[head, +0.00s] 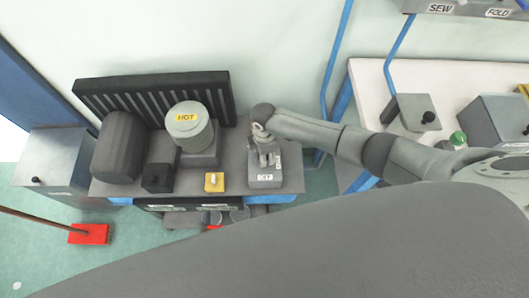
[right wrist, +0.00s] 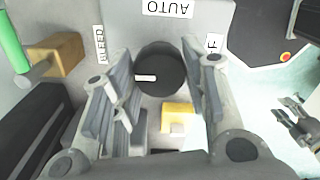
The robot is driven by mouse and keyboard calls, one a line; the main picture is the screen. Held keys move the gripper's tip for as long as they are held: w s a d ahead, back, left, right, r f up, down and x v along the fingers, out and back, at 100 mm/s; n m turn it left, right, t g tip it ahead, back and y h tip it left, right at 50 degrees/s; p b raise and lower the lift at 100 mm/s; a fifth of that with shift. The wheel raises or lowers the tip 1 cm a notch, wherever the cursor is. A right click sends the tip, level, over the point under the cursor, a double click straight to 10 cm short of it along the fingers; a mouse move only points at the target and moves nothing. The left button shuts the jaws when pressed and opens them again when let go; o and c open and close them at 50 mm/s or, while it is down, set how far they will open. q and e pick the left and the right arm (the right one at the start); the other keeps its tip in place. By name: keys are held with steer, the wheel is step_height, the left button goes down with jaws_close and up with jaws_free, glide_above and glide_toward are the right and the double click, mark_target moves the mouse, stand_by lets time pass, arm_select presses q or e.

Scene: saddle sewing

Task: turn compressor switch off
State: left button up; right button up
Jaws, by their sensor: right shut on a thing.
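The compressor switch is a grey box (head: 265,181) at the right end of the bench in the head view, with an OFF label on its front. Its round black knob (right wrist: 160,70) shows in the right wrist view, with a white mark pointing left, towards the BLEED label (right wrist: 101,45). AUTO stands at the top and a partly hidden label ending in F at the right. My right gripper (right wrist: 160,85) is shut on the knob, one finger on each side. It also shows in the head view (head: 266,150). My left gripper (right wrist: 298,120) appears at the right wrist view's right edge, empty, fingers apart.
A yellow box with a white switch (head: 214,182) sits just left of the compressor switch. A grey cylinder marked HOT (head: 187,122), a small black box (head: 157,178) and a dark tank (head: 119,147) stand further left. A white table (head: 368,78) is at the right.

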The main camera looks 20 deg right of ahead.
steer(key=o, duration=1)
steer(key=shift+o, duration=0.2)
step_height(320, 180, up, 12)
